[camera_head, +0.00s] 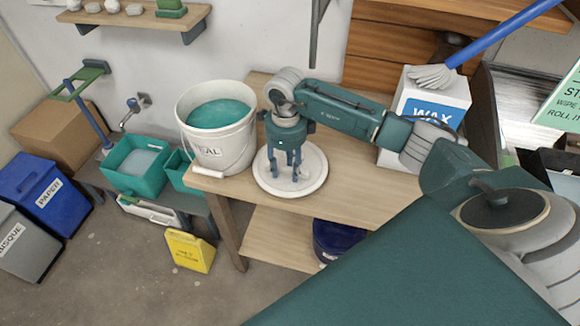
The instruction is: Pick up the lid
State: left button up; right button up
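The lid (265,180) is a round white disc lying flat on the wooden table, just right of the white bucket (222,130). The bucket is open and holds teal glaze; dark lettering on its front is partly readable. My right gripper (287,172) points down over the middle of the lid. Its fingers are apart, with a small pale part of the lid, likely its knob, low between them. Whether the fingertips touch the lid I cannot tell. My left gripper is not in view.
The wooden table (350,195) has free room right of the lid. A white wax box (440,92) stands at its back right. Teal bins (135,165) are left of the table. A yellow container (188,251) stands on the floor. A blue bin (50,192) is at far left.

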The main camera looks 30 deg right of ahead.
grip_shut()
jog(key=shift+r, duration=0.1)
